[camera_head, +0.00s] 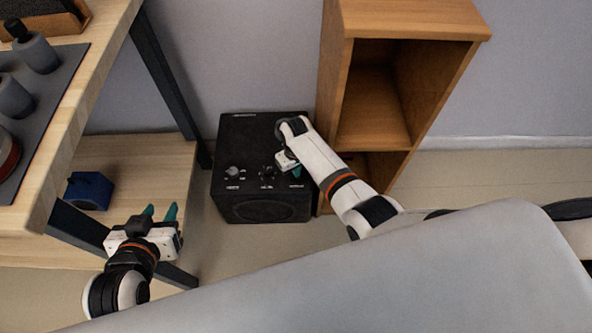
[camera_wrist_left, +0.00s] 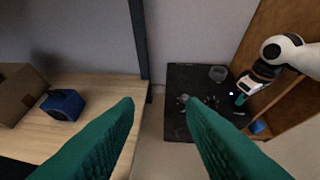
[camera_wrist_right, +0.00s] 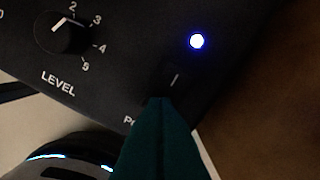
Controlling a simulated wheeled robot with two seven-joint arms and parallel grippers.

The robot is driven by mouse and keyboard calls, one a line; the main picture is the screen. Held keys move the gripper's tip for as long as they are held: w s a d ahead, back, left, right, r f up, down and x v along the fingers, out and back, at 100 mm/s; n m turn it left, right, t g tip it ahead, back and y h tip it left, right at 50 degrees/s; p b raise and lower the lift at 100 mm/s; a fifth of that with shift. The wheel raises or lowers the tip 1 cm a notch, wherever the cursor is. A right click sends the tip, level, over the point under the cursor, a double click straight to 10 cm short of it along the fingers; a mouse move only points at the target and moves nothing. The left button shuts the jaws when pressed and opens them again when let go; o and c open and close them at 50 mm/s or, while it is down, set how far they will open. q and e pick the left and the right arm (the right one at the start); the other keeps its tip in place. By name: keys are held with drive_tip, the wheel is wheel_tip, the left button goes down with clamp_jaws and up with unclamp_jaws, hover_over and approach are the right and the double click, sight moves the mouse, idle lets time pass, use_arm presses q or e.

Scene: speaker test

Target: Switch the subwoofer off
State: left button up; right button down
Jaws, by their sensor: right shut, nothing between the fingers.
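The black subwoofer (camera_head: 245,150) stands on the floor with its control panel facing up; it also shows in the left wrist view (camera_wrist_left: 190,78). In the right wrist view a LEVEL knob (camera_wrist_right: 64,32), a lit blue light (camera_wrist_right: 197,41) and a small switch marked with a line (camera_wrist_right: 173,78) are on the panel. My right gripper (camera_head: 296,171) is shut and empty over the panel's right side. Its teal tips (camera_wrist_right: 162,102) are right at the switch's near edge and hide part of the label; I cannot tell whether they touch. My left gripper (camera_head: 160,212) is open and empty, left of the subwoofer.
A wooden shelf unit (camera_head: 355,20) stands right of the subwoofer. A wooden table with dark legs (camera_head: 155,60) is on the left, with a blue box (camera_head: 90,190) on its lower shelf. A cardboard-coloured box (camera_wrist_left: 17,95) is also there.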

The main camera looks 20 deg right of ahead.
use_arm(q)
drive_tip(key=shift+w, duration=0.1)
drive_tip(key=shift+w+d+r, duration=0.1)
drive_tip(key=shift+w+r, duration=0.1)
drive_tip(key=shift+r, duration=0.05)
use_arm(e)
drive_tip(key=shift+f, duration=0.15)
